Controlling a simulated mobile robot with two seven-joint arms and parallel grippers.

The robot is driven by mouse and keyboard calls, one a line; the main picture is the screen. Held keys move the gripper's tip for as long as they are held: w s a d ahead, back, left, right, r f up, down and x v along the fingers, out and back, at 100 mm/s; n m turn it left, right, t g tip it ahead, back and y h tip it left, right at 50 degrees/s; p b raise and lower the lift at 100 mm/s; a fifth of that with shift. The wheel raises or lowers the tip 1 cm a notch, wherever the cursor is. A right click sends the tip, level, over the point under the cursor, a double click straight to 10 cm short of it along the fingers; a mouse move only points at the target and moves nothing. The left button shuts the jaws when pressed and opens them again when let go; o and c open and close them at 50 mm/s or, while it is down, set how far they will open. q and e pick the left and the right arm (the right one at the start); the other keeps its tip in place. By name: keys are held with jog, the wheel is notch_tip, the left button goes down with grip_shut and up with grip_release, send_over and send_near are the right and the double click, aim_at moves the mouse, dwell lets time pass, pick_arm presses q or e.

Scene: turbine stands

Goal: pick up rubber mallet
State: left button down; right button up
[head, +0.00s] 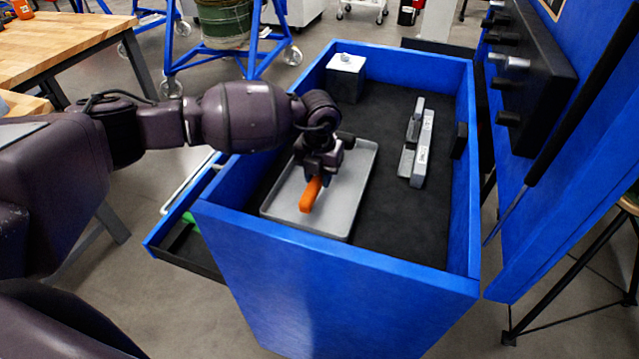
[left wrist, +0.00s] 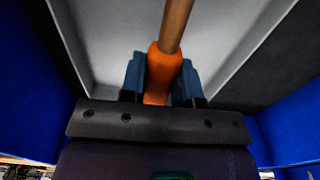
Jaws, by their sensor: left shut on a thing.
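The rubber mallet shows as an orange grip (head: 311,195) in the head view, at a grey tray (head: 352,185) inside the blue cart. In the left wrist view its orange grip (left wrist: 161,72) sits between the two blue-grey fingers, and its wooden handle (left wrist: 176,22) runs up out of the picture. My left gripper (head: 319,178) points down over the tray and is shut on the orange grip. It also shows in the left wrist view (left wrist: 160,82). The mallet's head is not clearly seen. I cannot tell whether the mallet touches the tray. My right gripper is not in view.
The blue cart's raised walls (head: 340,259) surround its black top. A blue panel (head: 560,130) rises on the right. A wooden table (head: 60,45) is at left.

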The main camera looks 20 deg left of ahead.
pick_arm(q)
notch_tip(320, 180, up, 16)
jog(key=shift+b, duration=0.3)
jog(key=shift+r, duration=0.1)
jog(key=c, duration=1.6)
grip_release()
grip_shut()
